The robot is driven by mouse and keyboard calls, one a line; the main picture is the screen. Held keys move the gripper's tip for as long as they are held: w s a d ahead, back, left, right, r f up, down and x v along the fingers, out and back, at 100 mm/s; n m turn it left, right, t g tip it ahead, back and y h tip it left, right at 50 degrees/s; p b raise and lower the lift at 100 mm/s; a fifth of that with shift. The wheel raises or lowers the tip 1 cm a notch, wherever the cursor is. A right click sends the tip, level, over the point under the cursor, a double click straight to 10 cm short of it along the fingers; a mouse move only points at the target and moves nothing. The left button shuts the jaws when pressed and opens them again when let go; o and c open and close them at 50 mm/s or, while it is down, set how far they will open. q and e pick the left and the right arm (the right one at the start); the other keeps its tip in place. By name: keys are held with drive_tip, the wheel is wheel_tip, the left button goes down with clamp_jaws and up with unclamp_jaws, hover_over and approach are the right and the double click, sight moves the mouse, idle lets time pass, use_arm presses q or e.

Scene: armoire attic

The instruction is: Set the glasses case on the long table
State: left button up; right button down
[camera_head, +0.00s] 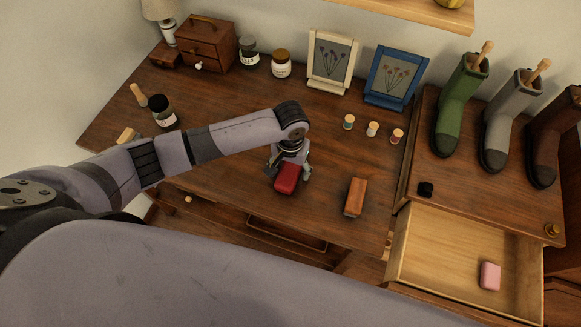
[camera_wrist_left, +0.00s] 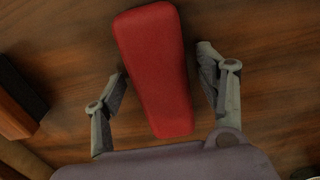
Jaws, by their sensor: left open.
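The red glasses case (camera_head: 287,180) lies on the wooden table (camera_head: 240,208), near its front edge. My left gripper (camera_head: 288,168) is directly over it with its fingers pointing down. In the left wrist view the case (camera_wrist_left: 157,65) lies between the two spread fingers of the gripper (camera_wrist_left: 165,88). The fingers are open, one on each side of the case. A narrow strip of wood shows between the case and the right finger; the left finger is very close to the case, and I cannot tell whether it touches. My right gripper is not in view.
A brown block (camera_head: 355,197) lies right of the case. Small spools (camera_head: 372,129), picture frames (camera_head: 332,61) and jars (camera_head: 281,64) stand farther back. At right, boots (camera_head: 459,108) stand above an open drawer (camera_head: 450,255) holding a pink bar (camera_head: 490,276).

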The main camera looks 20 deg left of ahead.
sight(291, 168)
use_arm(q)
wheel_tip(291, 168, up, 12)
drive_tip(key=shift+r, duration=0.15)
idle(0.3)
idle(0.4)
